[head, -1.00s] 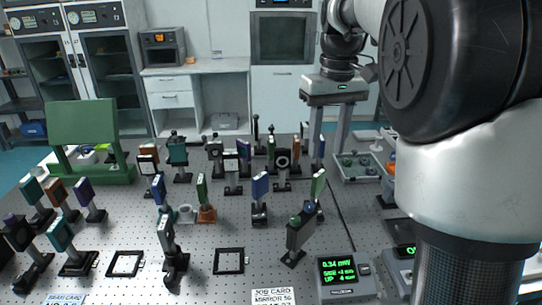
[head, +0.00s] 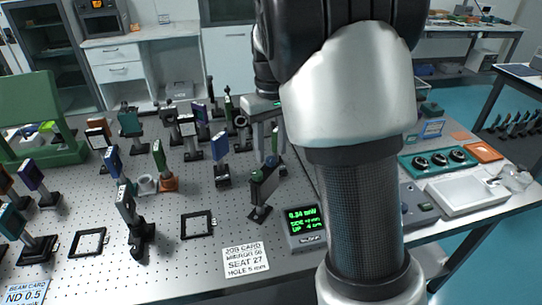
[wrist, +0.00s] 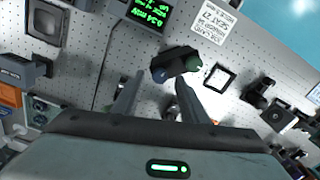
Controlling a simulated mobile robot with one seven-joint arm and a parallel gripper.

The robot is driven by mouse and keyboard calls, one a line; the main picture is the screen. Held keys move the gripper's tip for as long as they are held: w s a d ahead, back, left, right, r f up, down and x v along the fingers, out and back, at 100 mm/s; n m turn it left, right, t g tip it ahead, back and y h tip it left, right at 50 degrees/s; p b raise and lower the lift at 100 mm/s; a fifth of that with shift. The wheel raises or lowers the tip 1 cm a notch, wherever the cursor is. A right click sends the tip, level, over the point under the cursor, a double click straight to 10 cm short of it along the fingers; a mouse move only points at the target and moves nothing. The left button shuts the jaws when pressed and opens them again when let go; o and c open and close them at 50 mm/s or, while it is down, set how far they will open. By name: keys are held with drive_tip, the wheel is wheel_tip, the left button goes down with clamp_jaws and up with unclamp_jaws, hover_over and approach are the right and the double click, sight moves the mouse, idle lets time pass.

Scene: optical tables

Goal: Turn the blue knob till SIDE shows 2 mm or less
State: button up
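The dark mirror mount (head: 262,188) stands on the perforated table, with a blue knob (head: 271,161) and a green knob (head: 256,174) on top. In the wrist view the mount (wrist: 174,64) lies beyond my fingertips, with the green knob (wrist: 193,63) at its right end and the blue knob (wrist: 158,73) at its left. My gripper (wrist: 155,88) is open and empty, apart from the knobs. In the head view my arm partly hides it. The readout (head: 304,219) shows green text, 0.34 mW and UP 4 mm; its SIDE figure is too blurred to read.
A job card (head: 246,259) and an empty black frame (head: 198,224) lie near the mount. Several upright optics crowd the table behind and left, including a blue-faced one (head: 220,146).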

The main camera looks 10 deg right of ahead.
drive_tip(key=shift+f, duration=1.2)
clamp_jaws()
drive_tip(key=shift+r+m+p, duration=0.2)
drive_tip(key=shift+m+p, duration=0.3)
drive_tip(key=shift+m, duration=0.2)
drive_tip(key=shift+f+m, duration=0.15)
drive_tip(key=shift+m, duration=0.65)
unclamp_jaws()
